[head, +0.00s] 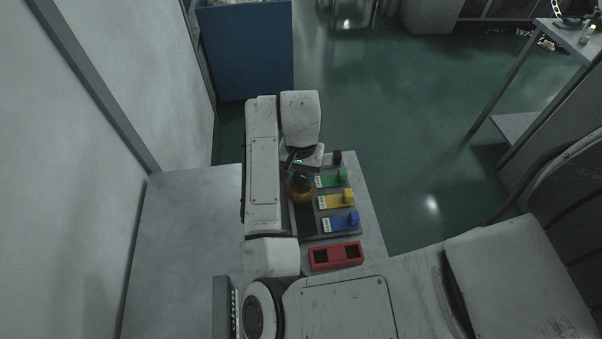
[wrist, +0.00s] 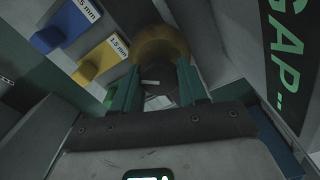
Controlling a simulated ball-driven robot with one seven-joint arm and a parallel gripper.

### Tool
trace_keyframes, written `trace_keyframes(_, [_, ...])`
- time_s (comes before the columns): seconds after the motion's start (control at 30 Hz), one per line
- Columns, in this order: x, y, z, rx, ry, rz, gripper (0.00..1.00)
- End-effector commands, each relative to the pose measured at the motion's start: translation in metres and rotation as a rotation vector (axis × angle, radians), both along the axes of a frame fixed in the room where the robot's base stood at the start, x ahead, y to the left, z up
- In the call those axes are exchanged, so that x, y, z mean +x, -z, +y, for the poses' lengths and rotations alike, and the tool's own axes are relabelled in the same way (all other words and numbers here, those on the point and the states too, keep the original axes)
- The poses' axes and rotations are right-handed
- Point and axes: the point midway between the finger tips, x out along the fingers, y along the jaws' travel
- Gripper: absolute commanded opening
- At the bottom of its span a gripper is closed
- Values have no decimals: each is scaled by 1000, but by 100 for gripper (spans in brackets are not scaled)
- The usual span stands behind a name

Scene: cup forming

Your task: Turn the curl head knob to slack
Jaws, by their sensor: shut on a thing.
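The curl head is a round brass-coloured piece (head: 300,191) on the dark station plate, partly covered by my gripper in the head view. In the wrist view its brass rim (wrist: 162,36) curves just beyond my fingertips. My gripper (wrist: 158,72) has its two teal fingers closed in on the knob (wrist: 155,84) inside that rim. The knob shows only as a dark and grey shape with a pale mark between the fingers, so its setting cannot be read. In the head view my gripper (head: 296,170) points down over the curl head.
Blue (head: 340,222), yellow (head: 336,200) and green (head: 331,179) labelled blocks with handles stand close to the right of the curl head. A red holder (head: 336,256) with two dark slots lies nearer. The grey table (head: 185,240) is bare at left. A "GAP" panel (wrist: 288,50) shows in the wrist view.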

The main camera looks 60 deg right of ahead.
Motion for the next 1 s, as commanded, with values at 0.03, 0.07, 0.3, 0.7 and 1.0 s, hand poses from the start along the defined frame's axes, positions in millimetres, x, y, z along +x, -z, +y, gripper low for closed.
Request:
trace_keyframes(0.03, [0, 0, 0, -1, 0, 0, 28])
trace_keyframes(0.07, [0, 0, 0, -1, 0, 0, 25])
trace_keyframes(0.3, [0, -1, 0, -2, -5, -1, 12])
trace_keyframes(0.7, [2, -1, -1, -3, -99, -4, 11])
trace_keyframes(1.0, [1, 0, -1, -2, -98, -3, 66])
